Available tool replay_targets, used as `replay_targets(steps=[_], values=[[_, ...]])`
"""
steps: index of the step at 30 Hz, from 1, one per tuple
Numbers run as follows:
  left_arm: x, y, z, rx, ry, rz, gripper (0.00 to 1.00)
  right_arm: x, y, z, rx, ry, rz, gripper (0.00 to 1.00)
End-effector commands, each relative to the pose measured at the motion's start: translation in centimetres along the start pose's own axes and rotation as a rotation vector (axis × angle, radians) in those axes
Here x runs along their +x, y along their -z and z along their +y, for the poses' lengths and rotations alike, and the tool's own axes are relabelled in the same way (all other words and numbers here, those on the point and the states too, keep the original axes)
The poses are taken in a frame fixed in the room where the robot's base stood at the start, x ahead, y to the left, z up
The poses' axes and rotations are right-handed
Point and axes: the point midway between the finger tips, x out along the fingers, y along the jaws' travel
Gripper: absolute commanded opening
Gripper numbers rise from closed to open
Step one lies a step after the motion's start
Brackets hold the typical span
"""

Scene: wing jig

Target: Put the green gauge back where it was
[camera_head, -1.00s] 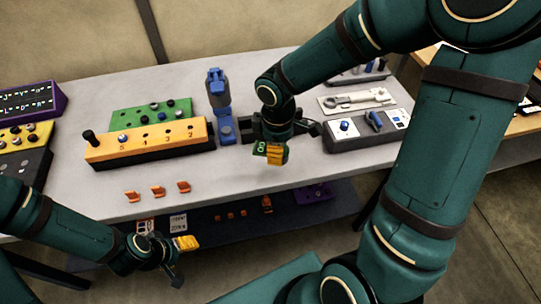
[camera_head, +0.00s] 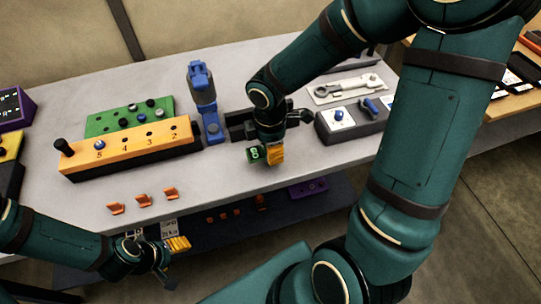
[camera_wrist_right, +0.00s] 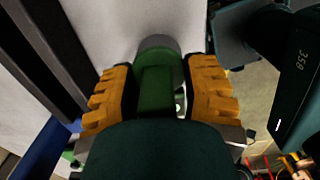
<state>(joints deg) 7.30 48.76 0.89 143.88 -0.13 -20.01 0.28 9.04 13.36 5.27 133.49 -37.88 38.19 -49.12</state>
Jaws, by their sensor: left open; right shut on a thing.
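The green gauge (camera_head: 255,153) has pale markings on its face. My right gripper (camera_head: 272,154) is shut on it, near the table's front edge. I cannot tell whether the gauge touches the table. In the right wrist view the gauge (camera_wrist_right: 157,85) sits between the two ridged orange fingers of the right gripper (camera_wrist_right: 160,92), its near end hidden by the gripper body. My left gripper (camera_head: 173,260) is open and empty, low in front of the table.
An orange numbered block (camera_head: 127,151) and a green rack (camera_head: 100,125) with knobs stand at the left. A blue tool (camera_head: 203,90) stands upright behind. A grey block (camera_head: 350,130) and a white wrench tray (camera_head: 325,97) lie right. Small orange clips (camera_head: 143,200) line the front edge.

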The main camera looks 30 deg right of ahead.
Motion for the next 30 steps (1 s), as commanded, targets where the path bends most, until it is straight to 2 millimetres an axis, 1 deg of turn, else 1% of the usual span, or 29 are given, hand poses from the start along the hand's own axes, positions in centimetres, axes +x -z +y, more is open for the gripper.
replay_targets(steps=[3, 6, 8, 15, 19, 20, 21, 30], values=[[0.8, 0.1, -0.3, 0.000, 0.000, 0.003, 0.61, 1.8, 0.1, -0.1, 0.001, 0.003, 0.000, 0.04], [1.2, 0.1, -0.5, 0.001, 0.000, 0.006, 0.61, 3.0, 0.1, -0.1, 0.001, 0.002, 0.001, 0.04], [1.3, 0.2, -0.5, 0.001, 0.000, 0.007, 0.61, 3.3, 0.1, -0.1, 0.002, 0.002, 0.001, 0.04], [1.2, 0.2, -0.4, 0.001, 0.000, 0.007, 0.61, 3.1, 0.1, 0.0, 0.001, 0.000, 0.001, 0.04], [1.5, 0.2, -0.6, 0.001, 0.000, 0.008, 0.61, 3.5, 0.1, 0.0, 0.001, 0.000, 0.001, 0.04], [1.4, 0.2, -0.5, 0.001, 0.000, 0.008, 0.61, 3.5, 0.1, 0.0, 0.001, 0.001, 0.000, 0.60], [1.4, 0.2, -0.5, 0.001, 0.000, 0.008, 0.61, 3.5, 0.1, 0.0, 0.001, 0.001, 0.000, 0.74], [1.3, 0.2, -0.5, 0.001, 0.000, 0.008, 0.61, 3.4, 0.1, 0.0, 0.001, 0.001, 0.000, 0.74]])
